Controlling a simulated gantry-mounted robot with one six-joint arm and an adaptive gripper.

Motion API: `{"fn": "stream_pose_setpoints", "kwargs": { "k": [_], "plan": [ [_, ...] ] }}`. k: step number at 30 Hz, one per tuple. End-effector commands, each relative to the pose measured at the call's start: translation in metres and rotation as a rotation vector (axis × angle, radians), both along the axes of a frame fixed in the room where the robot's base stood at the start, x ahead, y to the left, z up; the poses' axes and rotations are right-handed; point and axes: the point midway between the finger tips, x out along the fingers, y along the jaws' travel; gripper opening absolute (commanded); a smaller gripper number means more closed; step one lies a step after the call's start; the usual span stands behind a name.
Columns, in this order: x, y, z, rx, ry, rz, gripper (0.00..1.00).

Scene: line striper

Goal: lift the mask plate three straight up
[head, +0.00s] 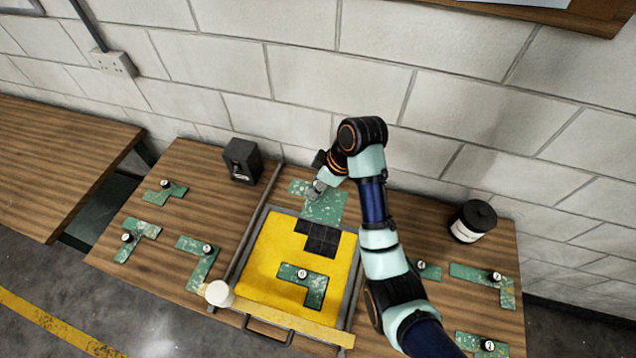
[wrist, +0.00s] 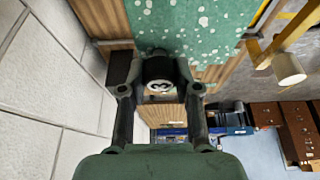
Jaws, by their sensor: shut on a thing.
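Mask plate three (head: 325,207) is a green speckled plate at the far edge of the yellow panel. In the wrist view the plate (wrist: 185,25) fills the top of the picture. Its black knob with a white 3 (wrist: 160,87) sits between the fingers. My gripper (head: 318,187) is shut on this knob; it also shows in the wrist view (wrist: 160,90). The gripper and arm hide part of the plate in the head view. I cannot tell how high the plate is above the surface.
The yellow panel (head: 262,265) bears a black stepped patch (head: 318,240) and plate six (head: 316,285). Other green plates lie on the wooden table at left (head: 140,238) and right (head: 470,273). A black box (head: 242,160) and a dark jar (head: 472,222) stand near the wall.

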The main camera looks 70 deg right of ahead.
Motion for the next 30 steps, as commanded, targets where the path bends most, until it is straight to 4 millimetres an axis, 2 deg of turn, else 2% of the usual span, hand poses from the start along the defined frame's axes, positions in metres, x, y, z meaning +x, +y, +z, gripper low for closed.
{"fn": "stream_pose_setpoints", "kwargs": {
  "k": [5, 17, 30],
  "plan": [
    [0.000, 0.000, 0.013, 0.000, 0.000, 0.000, 0.00],
    [0.000, 0.000, 0.016, -0.001, -0.001, 0.000, 0.00],
    [0.000, 0.000, 0.067, 0.000, 0.000, 0.000, 0.00]
  ]
}}
